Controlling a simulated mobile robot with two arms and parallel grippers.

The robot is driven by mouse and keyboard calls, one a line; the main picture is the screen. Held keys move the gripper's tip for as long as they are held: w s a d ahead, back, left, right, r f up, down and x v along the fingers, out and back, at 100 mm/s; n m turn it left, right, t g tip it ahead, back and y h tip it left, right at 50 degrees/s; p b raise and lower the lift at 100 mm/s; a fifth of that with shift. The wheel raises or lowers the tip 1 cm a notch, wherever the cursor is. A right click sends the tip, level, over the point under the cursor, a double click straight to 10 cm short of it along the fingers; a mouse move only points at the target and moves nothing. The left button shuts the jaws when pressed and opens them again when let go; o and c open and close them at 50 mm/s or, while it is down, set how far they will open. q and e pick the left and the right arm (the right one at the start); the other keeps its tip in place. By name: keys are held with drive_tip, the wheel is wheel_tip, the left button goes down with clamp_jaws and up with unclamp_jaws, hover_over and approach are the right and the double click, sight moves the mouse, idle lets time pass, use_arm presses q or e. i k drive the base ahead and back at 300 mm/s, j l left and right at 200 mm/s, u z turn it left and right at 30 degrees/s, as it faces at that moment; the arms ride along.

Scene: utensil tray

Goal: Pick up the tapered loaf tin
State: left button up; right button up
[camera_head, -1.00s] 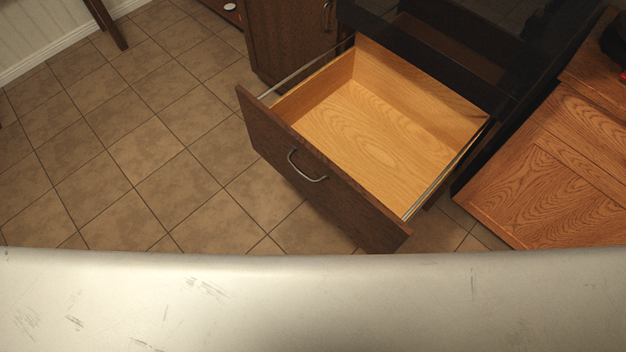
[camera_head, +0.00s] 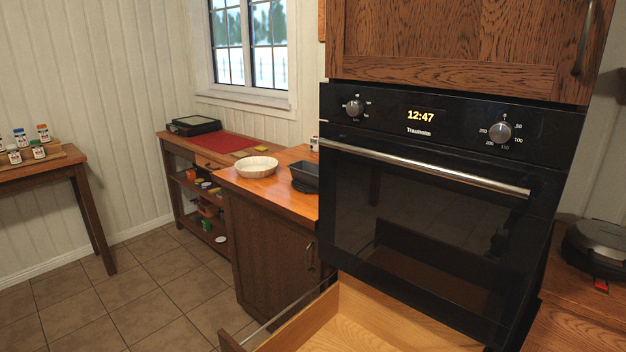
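A dark loaf tin (camera_head: 305,176) with sloping sides stands on the wooden counter (camera_head: 272,187), close to the left side of the oven. Its right end is partly cut off from view by the oven. A pale fluted round dish (camera_head: 257,166) sits on the same counter to its left, apart from it. Neither of my grippers shows in the head view.
An empty drawer (camera_head: 370,325) stands open below the black oven (camera_head: 420,200). A low shelf unit with a red mat (camera_head: 223,146) is at the back. A table with several jars (camera_head: 38,150) is at far left. A dark appliance (camera_head: 597,247) is at right. The tiled floor at left is clear.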

sight(312, 175)
drive_tip(key=i+j+u, duration=0.1)
drive_tip(key=i+j, duration=0.15)
drive_tip(key=j, duration=0.2)
drive_tip(key=i+j+u, duration=0.65)
drive_tip(key=i, duration=0.25)
drive_tip(key=i+j+u, duration=0.15)
drive_tip(key=i+u, duration=0.2)
drive_tip(key=i, duration=0.15)
drive_tip(key=i+z, duration=0.35)
drive_tip(key=i, duration=0.15)
drive_tip(key=i+j+z, duration=0.2)
drive_tip(key=i+z, duration=0.15)
drive_tip(key=i, duration=0.2)
